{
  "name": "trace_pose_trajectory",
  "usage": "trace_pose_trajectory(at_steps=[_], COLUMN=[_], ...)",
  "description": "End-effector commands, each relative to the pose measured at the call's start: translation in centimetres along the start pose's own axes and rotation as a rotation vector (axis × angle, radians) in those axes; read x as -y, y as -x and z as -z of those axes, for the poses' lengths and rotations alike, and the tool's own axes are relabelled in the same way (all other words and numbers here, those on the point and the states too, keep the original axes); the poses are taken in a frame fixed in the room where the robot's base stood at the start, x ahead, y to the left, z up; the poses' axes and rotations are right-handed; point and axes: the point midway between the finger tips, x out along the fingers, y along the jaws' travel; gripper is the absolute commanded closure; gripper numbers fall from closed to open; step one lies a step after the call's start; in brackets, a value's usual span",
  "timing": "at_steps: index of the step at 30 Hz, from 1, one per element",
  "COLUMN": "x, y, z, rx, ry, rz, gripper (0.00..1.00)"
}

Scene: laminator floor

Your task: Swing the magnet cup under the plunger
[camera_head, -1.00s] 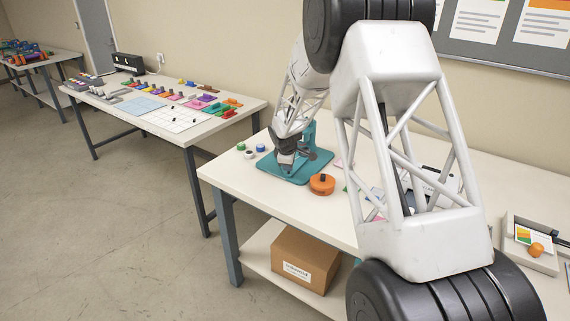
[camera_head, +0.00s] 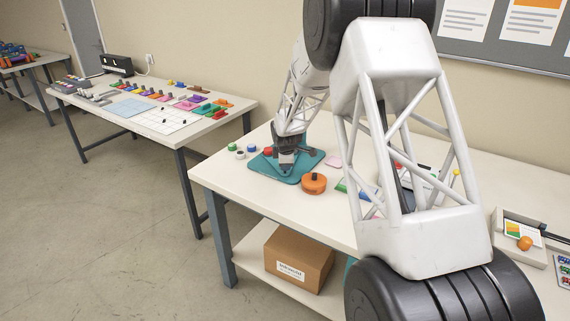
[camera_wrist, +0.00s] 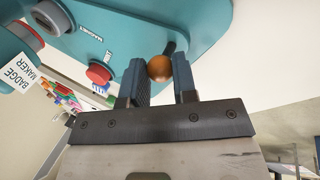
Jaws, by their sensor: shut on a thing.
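The teal badge maker (camera_head: 318,158) stands on the near table, with my gripper (camera_head: 287,163) low over its base. In the wrist view my gripper (camera_wrist: 160,88) has its fingers shut on a round orange-brown knob (camera_wrist: 159,68). The teal base (camera_wrist: 205,25) with a "MAGNET" label is behind the knob. A cup with a red top (camera_wrist: 99,74) sits left of the fingers; the red top also shows in the head view (camera_head: 268,152).
An orange round tool (camera_head: 314,184) stands just right of the base. A cardboard box (camera_head: 293,257) is on the shelf below. The front left of the tabletop is clear.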

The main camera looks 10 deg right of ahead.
Motion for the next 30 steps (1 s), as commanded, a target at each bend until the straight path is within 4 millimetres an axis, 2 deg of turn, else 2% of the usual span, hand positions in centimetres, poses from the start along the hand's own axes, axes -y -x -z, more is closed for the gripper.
trace_pose_trajectory(at_steps=[4,5,9,20,30], x=[0.0,0.0,0.0,0.0,0.0], y=[0.0,0.0,0.0,0.1,2.5], z=[-0.1,-0.1,-0.1,-0.1,-0.1], rx=[0.001,0.001,0.001,0.001,0.001], ry=[-0.001,-0.001,-0.001,-0.001,-0.001], rz=[0.0,0.0,0.0,0.0,-0.001], gripper=[1.0,0.69,0.48,0.48,0.48])
